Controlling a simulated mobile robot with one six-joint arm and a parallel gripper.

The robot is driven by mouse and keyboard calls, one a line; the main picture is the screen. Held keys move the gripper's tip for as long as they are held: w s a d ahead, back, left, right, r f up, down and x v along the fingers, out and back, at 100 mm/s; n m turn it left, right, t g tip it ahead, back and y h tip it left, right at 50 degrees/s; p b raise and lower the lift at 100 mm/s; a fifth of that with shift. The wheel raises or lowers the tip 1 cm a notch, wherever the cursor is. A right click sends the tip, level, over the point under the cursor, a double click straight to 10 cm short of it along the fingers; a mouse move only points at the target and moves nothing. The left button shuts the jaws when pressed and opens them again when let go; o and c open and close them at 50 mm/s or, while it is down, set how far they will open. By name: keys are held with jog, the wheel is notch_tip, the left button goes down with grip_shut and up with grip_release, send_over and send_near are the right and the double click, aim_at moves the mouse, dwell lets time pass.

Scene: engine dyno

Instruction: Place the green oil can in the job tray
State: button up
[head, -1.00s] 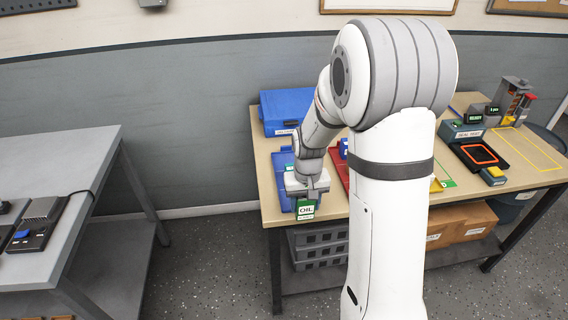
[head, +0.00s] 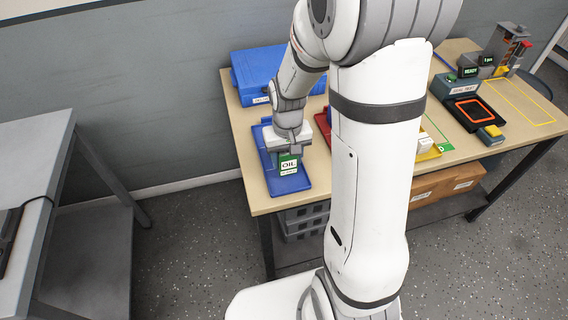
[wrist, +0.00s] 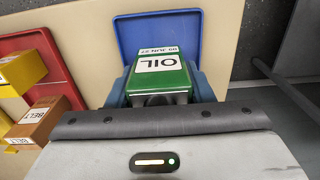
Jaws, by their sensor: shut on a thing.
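The green oil can (head: 288,164) with a white OIL label is between the fingers of my gripper (head: 288,153). In the wrist view, the can (wrist: 160,76) sits between the two fingers, which are shut on it. A blue tray (head: 292,185) lies on the bench under the can in the head view. The tray's flat floor (wrist: 158,30) also shows beyond the can in the wrist view. I cannot tell whether the can's base touches the tray.
Beside the blue tray is a red tray (wrist: 38,43) with a brown belt box (wrist: 42,118) and a yellow box (wrist: 20,69). A blue case (head: 255,72) stands behind. A seal-test device (head: 467,101) is at the right. A grey table (head: 40,150) stands apart at left.

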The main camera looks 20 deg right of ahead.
aim_at(287, 166)
jog(key=shift+f, duration=1.75)
jog(key=shift+s, duration=0.1)
jog(key=shift+f, duration=0.1)
jog(key=o, duration=1.1)
